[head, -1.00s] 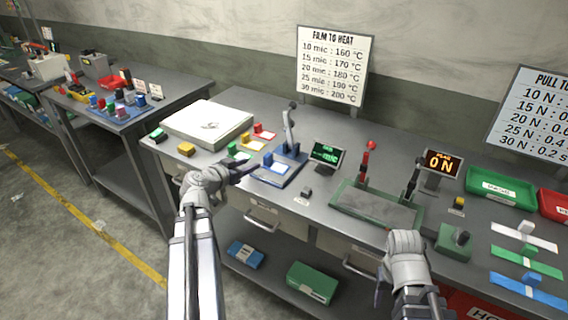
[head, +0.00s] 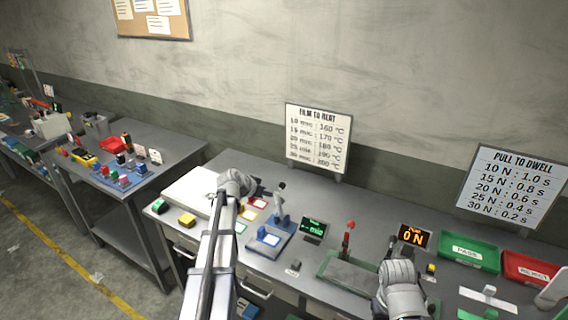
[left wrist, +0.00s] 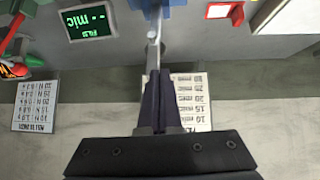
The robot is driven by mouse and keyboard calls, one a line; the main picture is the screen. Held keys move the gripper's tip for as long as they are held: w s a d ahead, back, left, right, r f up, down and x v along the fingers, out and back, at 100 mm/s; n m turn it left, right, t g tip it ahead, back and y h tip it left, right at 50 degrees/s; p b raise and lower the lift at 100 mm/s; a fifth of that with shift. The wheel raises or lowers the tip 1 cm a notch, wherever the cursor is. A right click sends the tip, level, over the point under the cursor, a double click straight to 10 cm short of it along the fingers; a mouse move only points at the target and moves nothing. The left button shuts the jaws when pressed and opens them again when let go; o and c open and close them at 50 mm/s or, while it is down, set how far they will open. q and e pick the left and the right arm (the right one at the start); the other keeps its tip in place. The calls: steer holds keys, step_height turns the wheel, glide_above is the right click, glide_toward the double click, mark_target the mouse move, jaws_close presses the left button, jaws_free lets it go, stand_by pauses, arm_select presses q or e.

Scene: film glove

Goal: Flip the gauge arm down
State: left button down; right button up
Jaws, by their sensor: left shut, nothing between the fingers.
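The gauge arm (head: 281,206) is a grey lever with a dark knob. It stands raised on a blue gauge base (head: 268,240) in the head view. My left gripper (head: 257,184) is up to the left of the lever, its fingers largely hidden by its own wrist. In the left wrist view, my left gripper (left wrist: 161,82) is shut and empty. The grey gauge arm (left wrist: 153,42) shows just beyond its fingertips; I cannot tell whether they touch. A small gauge display (head: 313,229) beside the base also shows in the left wrist view (left wrist: 88,23), reading "-- mic".
A white box (head: 190,190) and coloured blocks lie left of the gauge. A press with a red-knobbed lever (head: 348,238) stands right of it, near my right gripper (head: 378,309), whose fingers are unclear. A film-to-heat sign (head: 318,138) stands behind. Green and red trays are at right.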

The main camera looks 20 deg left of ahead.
arm_select(q)
step_height(320, 180, up, 9)
steer(key=g+y+p, duration=0.1)
steer(key=g+p, duration=0.1)
steer(key=p, duration=0.8)
glide_above(284, 183)
steer(key=s+a, duration=0.1)
steer(key=s, duration=0.1)
steer(key=shift+w+d+r+g+p, duration=0.3)
steer(key=shift+w+r+p, duration=0.25)
steer(key=shift+w+p, duration=0.25)
arm_select(e)
step_height(284, 183, up, 14)
steer(key=shift+f, duration=0.25)
arm_select(q)
steer(key=shift+s+a+f, duration=0.1)
arm_select(e)
steer(key=shift+f, duration=0.1)
arm_select(q)
steer(key=f+b, duration=0.3)
steer(key=w+f+b, duration=0.1)
steer(key=f+b, duration=0.5)
steer(key=shift+w, duration=0.3)
arm_select(e)
step_height(284, 183, down, 9)
arm_select(q)
steer(key=shift+f, duration=0.1)
arm_select(e)
steer(key=shift+w+f, duration=0.1)
